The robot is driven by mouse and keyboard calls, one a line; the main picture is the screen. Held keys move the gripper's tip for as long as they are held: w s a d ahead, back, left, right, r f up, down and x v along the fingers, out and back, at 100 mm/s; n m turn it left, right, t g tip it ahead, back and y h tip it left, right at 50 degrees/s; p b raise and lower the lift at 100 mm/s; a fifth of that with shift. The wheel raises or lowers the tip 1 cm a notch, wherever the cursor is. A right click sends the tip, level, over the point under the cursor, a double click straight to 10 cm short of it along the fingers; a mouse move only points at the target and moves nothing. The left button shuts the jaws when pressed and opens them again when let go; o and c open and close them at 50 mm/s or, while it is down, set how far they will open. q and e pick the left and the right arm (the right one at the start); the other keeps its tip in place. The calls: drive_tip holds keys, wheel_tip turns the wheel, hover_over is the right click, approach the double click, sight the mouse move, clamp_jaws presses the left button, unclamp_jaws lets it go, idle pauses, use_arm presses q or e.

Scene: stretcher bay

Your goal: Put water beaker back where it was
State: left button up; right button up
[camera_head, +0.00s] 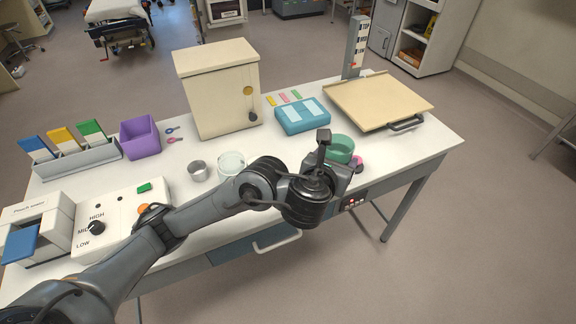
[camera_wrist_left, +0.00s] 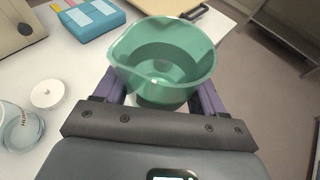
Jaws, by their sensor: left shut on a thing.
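A green beaker (camera_wrist_left: 162,62) with a pouring lip and a paler, see-through upper wall is between the two purple fingers of my left gripper (camera_wrist_left: 160,95) in the left wrist view. The fingers are shut on it, and it looks upright. In the head view the green beaker (camera_head: 341,146) shows just behind my left gripper, near the table's front right. I cannot tell whether its base touches the table. My right gripper is not in view.
A clear labelled jar (camera_head: 231,161) and a metal cup (camera_head: 198,171) stand left of my gripper. A round white lid (camera_wrist_left: 47,94) lies by the jar. A blue case (camera_head: 302,116), a tan board (camera_head: 378,100) and a cream cabinet (camera_head: 218,90) stand farther back.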

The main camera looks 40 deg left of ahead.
use_arm(q)
drive_tip(key=w+a+f+n+g+y, duration=0.25)
drive_tip(key=f+n+y, duration=0.25)
drive_tip(key=f, duration=0.3)
drive_tip(key=shift+y, duration=0.3)
drive_tip(key=w+a+f, duration=0.1)
drive_tip(key=a, duration=0.4)
drive_tip(key=w+a+f, duration=0.1)
drive_tip(key=a, duration=0.4)
drive_tip(key=w+a+f, duration=0.1)
drive_tip(key=a+f, duration=0.1)
drive_tip(key=a, duration=0.4)
drive_tip(key=shift+w+b, duration=0.25)
drive_tip(key=shift+b, duration=0.15)
drive_tip(key=shift+a+f+b, duration=0.1)
drive_tip(key=shift+f+b, duration=0.5)
drive_tip(key=shift+f, duration=1.45)
